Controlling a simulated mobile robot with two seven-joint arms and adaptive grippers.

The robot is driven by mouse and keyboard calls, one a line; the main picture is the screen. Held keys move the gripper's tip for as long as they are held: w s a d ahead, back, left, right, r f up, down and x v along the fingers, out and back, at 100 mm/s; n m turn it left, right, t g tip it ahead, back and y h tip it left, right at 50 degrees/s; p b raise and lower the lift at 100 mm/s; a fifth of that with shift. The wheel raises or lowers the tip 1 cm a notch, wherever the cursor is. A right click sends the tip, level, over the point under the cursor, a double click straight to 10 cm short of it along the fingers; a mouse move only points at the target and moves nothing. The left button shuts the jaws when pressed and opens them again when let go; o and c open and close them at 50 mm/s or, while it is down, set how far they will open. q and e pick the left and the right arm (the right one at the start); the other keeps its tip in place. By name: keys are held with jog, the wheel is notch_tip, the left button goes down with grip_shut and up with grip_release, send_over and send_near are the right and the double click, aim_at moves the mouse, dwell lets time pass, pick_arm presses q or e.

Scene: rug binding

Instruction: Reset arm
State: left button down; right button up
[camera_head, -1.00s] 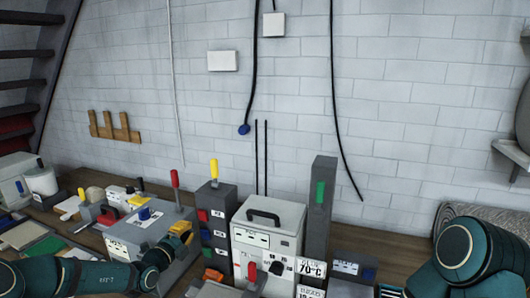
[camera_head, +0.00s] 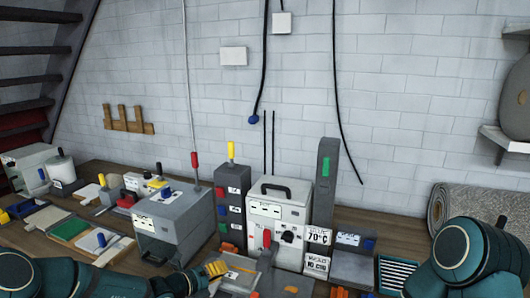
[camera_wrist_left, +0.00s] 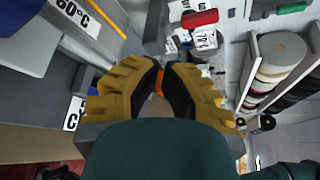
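My left gripper (camera_head: 216,268) has yellow fingers and is low in the head view, in front of the grey box with a blue knob and red lever (camera_head: 173,225). In the left wrist view its fingers (camera_wrist_left: 165,72) have dark pads with a narrow gap between them. Nothing is seen held there, though an orange item shows beyond the gap. My right arm (camera_head: 470,258) shows at the lower right of the head view; its gripper is out of view.
A white-fronted machine with a black handle (camera_head: 280,215) stands mid-bench, beside a tall grey post with a green switch (camera_head: 325,185). Drawers with a yellow lever (camera_head: 231,205) stand left of it. A rolled rug (camera_head: 480,208) lies at right. Coloured trays (camera_head: 70,230) lie at left.

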pick_arm(q)
jog(key=s+d+f+n+g+y+b, duration=0.1)
jog(key=s+f+n+g+y+b, duration=0.2)
jog(key=s+f+n, duration=1)
jog(key=s+d+f+n+g+y+b, duration=0.2)
jog(key=s+f+n+g+b, duration=0.3)
jog(key=s+f+n, duration=0.8)
jog(key=s+n+y+b, duration=0.1)
jog(key=s+n, duration=0.3)
jog(key=n, duration=0.4)
jog(key=shift+s+n+g, duration=0.15)
jog(key=shift+n+g, duration=0.15)
